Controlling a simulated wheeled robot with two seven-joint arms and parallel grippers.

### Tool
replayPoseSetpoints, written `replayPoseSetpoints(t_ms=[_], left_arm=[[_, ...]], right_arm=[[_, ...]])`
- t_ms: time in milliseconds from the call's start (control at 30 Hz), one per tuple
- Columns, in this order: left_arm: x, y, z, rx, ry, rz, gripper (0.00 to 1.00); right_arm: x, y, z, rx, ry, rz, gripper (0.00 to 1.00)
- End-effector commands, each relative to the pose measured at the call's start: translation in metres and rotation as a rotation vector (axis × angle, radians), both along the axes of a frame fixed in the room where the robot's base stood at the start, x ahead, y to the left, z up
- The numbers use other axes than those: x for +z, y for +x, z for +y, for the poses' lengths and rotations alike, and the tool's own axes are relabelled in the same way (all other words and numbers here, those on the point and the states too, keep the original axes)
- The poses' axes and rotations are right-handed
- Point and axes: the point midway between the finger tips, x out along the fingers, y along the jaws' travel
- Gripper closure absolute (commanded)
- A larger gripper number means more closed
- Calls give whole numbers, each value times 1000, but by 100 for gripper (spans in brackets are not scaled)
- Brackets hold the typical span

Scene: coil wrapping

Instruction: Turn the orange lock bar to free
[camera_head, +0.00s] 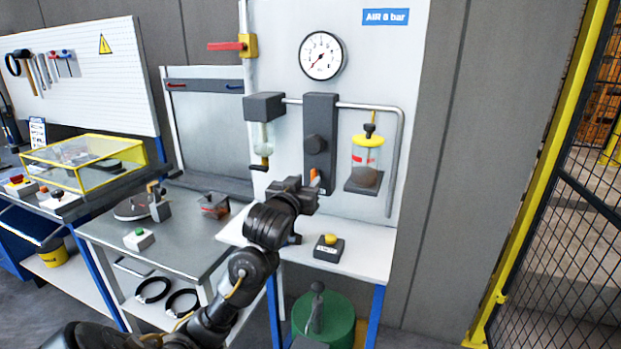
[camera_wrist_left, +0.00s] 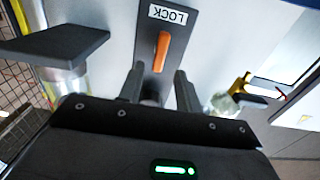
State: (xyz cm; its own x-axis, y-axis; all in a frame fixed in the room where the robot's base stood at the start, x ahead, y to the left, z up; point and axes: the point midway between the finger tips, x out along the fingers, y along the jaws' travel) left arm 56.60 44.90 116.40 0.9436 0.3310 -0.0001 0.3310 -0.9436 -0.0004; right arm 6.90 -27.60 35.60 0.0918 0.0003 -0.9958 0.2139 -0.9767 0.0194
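The orange lock bar (camera_wrist_left: 161,52) sits on a dark upright block below a white LOCK label (camera_wrist_left: 168,15) in the left wrist view; the label reads upside down there. In the head view only a bit of the orange bar (camera_head: 314,176) shows beside my left gripper (camera_head: 312,186). In the left wrist view the two fingers of my left gripper (camera_wrist_left: 158,82) are spread apart, with the bar just beyond the tips and roughly between them. My right gripper is not in view.
A pressure gauge (camera_head: 323,55) hangs above the dark valve block (camera_head: 320,115). A jar with a yellow top (camera_head: 367,155) stands to its right and a filter unit (camera_head: 264,108) to its left. A yellow button box (camera_head: 329,246) sits on the white shelf (camera_head: 375,255) below.

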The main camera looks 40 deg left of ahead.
Motion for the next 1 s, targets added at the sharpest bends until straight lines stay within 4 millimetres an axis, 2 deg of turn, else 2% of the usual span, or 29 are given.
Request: replayPoseSetpoints(t_ms=[200,567,600,867,1000], left_arm=[[1,23,8,1,-2,0,65],[0,28,10,-1,-3,-2,65],[0,28,10,-1,-3,-2,67],[0,28,10,-1,-2,-2,100],[0,28,9,0,-2,-2,100]], right_arm=[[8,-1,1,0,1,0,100],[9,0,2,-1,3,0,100],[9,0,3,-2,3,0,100],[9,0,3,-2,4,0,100],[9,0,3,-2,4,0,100]])
